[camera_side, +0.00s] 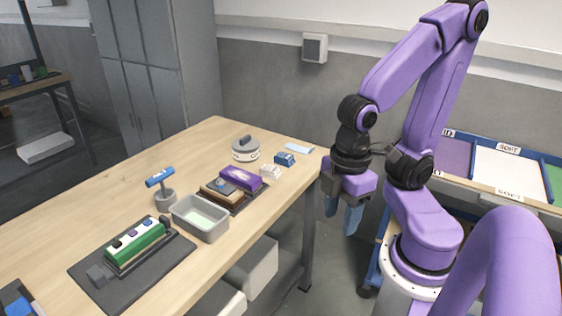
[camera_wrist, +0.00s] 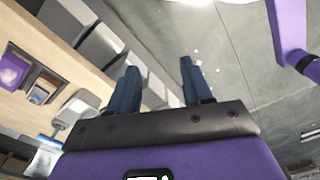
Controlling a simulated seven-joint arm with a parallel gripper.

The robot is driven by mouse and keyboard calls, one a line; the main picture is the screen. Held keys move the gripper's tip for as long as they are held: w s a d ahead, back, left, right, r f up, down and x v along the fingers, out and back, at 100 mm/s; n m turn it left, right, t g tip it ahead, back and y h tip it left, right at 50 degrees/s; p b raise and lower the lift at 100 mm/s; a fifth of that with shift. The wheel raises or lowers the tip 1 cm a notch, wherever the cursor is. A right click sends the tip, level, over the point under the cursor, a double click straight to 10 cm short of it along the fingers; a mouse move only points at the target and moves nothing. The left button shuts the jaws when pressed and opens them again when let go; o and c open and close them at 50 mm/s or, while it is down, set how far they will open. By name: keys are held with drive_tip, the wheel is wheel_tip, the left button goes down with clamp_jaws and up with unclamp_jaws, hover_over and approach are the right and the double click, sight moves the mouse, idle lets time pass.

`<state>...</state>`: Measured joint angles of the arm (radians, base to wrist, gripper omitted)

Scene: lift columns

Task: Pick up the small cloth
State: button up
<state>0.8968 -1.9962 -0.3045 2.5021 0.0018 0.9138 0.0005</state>
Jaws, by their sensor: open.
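A small, flat, pale blue piece that looks like the cloth (camera_side: 299,148) lies on the wooden table near its far right corner in the side view. I cannot make it out for certain in the wrist view. My gripper (camera_side: 341,218) hangs beyond the table's right edge, to the right of the cloth and apart from it, with its blue fingers pointing down.
Sorting trays (camera_side: 510,170) are at right.

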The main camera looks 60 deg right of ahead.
idle(0.4)
drive_tip(key=o, duration=0.9)
drive_tip(key=shift+o, duration=0.2)
